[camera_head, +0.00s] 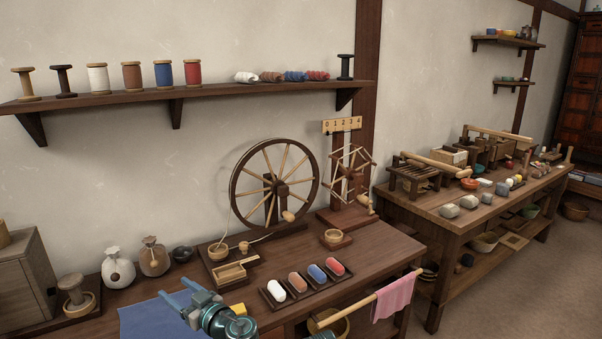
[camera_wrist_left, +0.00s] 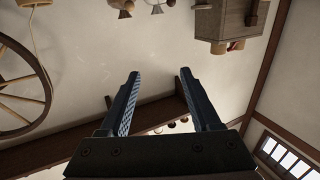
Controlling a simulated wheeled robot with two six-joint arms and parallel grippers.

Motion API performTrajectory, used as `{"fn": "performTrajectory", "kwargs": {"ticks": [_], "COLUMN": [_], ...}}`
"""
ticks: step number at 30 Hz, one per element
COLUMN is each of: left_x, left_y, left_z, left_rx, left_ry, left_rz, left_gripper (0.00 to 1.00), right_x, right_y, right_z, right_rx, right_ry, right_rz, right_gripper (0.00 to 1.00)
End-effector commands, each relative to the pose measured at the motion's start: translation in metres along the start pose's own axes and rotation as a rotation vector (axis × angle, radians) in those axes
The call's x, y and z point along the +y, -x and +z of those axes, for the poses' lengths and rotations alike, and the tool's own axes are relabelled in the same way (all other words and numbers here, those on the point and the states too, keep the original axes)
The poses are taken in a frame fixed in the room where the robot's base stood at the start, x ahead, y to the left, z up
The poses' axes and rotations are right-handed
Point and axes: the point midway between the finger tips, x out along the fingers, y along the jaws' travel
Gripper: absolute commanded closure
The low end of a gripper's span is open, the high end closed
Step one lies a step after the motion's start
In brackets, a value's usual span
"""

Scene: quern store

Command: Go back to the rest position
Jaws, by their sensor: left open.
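My left gripper (camera_head: 178,292) reaches in low at the front of the table, over a blue cloth (camera_head: 150,318). In the left wrist view its two dark fingers (camera_wrist_left: 160,74) stand apart with nothing between them. The wheel, wall and shelf show beyond the fingers in that view. My right gripper is not visible; only a small teal piece shows at the bottom edge of the head view.
The spinning wheel (camera_head: 274,184) and a reel stand (camera_head: 347,180) stand at the back. A tray (camera_head: 262,294) of coloured rolls lies right of my gripper. A rod with a pink cloth (camera_head: 396,296) juts out in front. Two sacks (camera_head: 117,269) stand at the left.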

Motion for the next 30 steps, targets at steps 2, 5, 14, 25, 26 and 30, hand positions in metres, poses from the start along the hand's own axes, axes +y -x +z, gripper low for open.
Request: {"fn": "performTrajectory", "kwargs": {"ticks": [2,5,14,25,26,30], "left_x": [-0.001,-0.002,-0.004,0.0,0.001,0.004], "left_y": [0.002,0.005,0.023,0.109,0.121,0.168], "left_z": [0.011,0.023,0.078,0.219,0.23,0.268], "left_rx": [-0.03,-0.071,-0.257,-0.781,-0.832,-1.01], "left_ry": [-0.019,-0.047,-0.18,-0.587,-0.631,-0.792], "left_rz": [-0.006,-0.014,-0.022,0.169,0.207,0.379], "left_gripper": [0.36,0.36,0.36,0.36,0.36,0.36], "right_x": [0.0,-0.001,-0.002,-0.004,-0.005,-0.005], "right_y": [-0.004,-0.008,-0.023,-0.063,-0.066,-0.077], "right_z": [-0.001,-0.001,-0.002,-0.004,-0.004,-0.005], "right_rx": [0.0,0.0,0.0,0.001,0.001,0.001], "right_ry": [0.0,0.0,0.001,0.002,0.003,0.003], "right_rz": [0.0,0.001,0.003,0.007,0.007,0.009], "right_gripper": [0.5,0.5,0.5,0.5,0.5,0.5]}}
